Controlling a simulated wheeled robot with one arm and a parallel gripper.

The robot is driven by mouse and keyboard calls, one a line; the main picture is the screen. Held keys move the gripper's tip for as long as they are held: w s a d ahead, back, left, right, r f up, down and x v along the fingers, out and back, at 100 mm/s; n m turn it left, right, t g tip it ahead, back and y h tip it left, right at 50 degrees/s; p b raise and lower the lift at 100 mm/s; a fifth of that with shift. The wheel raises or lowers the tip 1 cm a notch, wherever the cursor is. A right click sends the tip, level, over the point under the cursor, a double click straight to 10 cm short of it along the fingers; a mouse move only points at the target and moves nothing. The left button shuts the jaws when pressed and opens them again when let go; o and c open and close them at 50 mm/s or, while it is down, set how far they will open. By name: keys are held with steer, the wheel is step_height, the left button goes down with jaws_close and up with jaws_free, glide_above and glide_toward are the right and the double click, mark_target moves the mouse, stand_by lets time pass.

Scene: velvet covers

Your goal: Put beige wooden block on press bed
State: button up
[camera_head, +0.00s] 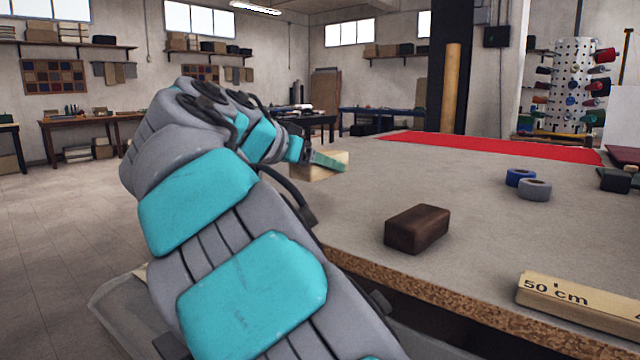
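The beige wooden block (336,156) is at the far left part of the worktable, partly covered by my gripper. My gripper (326,162) is at the block, with one teal finger across the block's near side. The other finger is hidden, so I cannot tell whether the gripper is closed on the block. I also cannot tell whether the block rests on the table or is slightly raised. No press bed can be clearly made out.
Dark items (615,180) sit at the right edge. The table's middle is clear.

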steer(key=shift+r, duration=1.6)
